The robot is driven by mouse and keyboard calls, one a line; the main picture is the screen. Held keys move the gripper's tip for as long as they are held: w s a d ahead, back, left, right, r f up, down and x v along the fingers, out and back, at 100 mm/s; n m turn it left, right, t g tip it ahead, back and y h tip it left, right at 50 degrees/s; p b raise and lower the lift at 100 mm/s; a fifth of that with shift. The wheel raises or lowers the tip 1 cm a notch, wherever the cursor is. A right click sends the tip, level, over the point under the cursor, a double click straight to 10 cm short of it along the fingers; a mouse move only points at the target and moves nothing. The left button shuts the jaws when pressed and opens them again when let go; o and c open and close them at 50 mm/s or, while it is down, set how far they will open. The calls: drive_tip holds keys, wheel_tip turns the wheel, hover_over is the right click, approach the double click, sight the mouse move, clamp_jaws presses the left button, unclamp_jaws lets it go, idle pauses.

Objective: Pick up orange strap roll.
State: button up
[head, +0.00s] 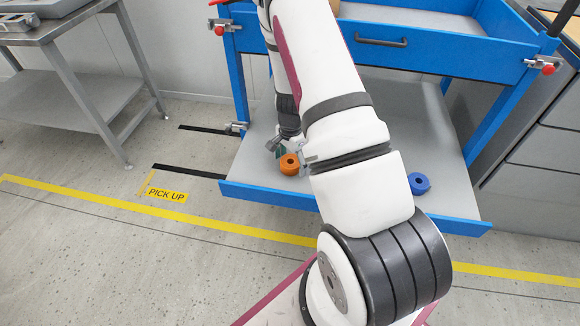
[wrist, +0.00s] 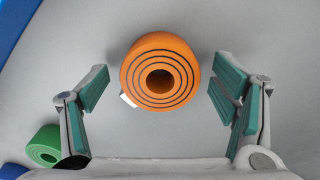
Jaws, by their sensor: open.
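The orange strap roll (head: 290,164) rests on the grey lower shelf (head: 250,172) of the blue cart, near its front left. In the wrist view the orange strap roll (wrist: 160,51) shows its dark spiral edge and open centre, with a small white tag at its lower left. My gripper (wrist: 160,90) is open, its green-padded fingers spread to either side of the roll and apart from it. The roll lies slightly beyond the middle of the gap. In the head view my arm hides most of my gripper.
A blue roll (head: 419,183) lies on the same shelf to the right. A green roll (wrist: 45,146) shows at the lower left of the wrist view. The shelf's raised blue front lip (head: 270,196) and the cart's upper tray (head: 420,62) are nearby. A grey table (head: 60,30) stands left.

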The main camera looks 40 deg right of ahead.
drive_tip(key=shift+f, duration=0.15)
drive_tip(key=shift+c, duration=0.5)
drive_tip(key=c, duration=1.2)
